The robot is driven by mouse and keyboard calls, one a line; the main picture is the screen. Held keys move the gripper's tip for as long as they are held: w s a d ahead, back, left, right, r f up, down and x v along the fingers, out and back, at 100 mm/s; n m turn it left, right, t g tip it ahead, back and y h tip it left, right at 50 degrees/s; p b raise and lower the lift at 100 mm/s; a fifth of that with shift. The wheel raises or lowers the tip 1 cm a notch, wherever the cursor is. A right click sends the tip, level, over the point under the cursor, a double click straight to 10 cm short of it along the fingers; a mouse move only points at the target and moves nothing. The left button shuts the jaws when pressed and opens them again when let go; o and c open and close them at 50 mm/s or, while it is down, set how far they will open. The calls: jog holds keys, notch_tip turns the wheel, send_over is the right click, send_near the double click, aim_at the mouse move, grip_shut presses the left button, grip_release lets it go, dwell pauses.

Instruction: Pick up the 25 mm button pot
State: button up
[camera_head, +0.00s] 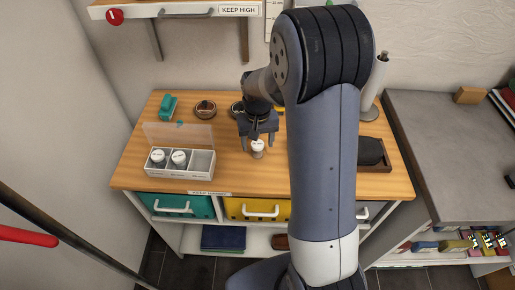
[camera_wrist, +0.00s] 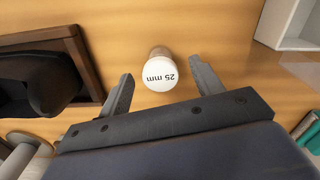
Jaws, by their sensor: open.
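The 25 mm button pot (camera_wrist: 160,70) is small, with a white lid that reads "25 mm" and a brownish side. It stands upright on the wooden worktop. In the head view the pot (camera_head: 258,147) is just below and in front of my gripper (camera_head: 259,139). In the wrist view my gripper (camera_wrist: 163,90) is open, with one finger on each side of the pot's near edge. The pot lies mostly beyond the fingertips, and no contact shows.
A white compartment box (camera_head: 187,175) with a clear raised lid holds two similar pots; its right compartment is empty. A teal object (camera_head: 167,106) and round containers (camera_head: 205,109) stand behind. A dark object sits in a brown tray (camera_head: 376,167) at right. Bare wood surrounds the pot.

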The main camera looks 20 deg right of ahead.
jog(key=shift+c, duration=0.4)
jog(key=c, duration=1)
jog(key=shift+r, duration=0.1)
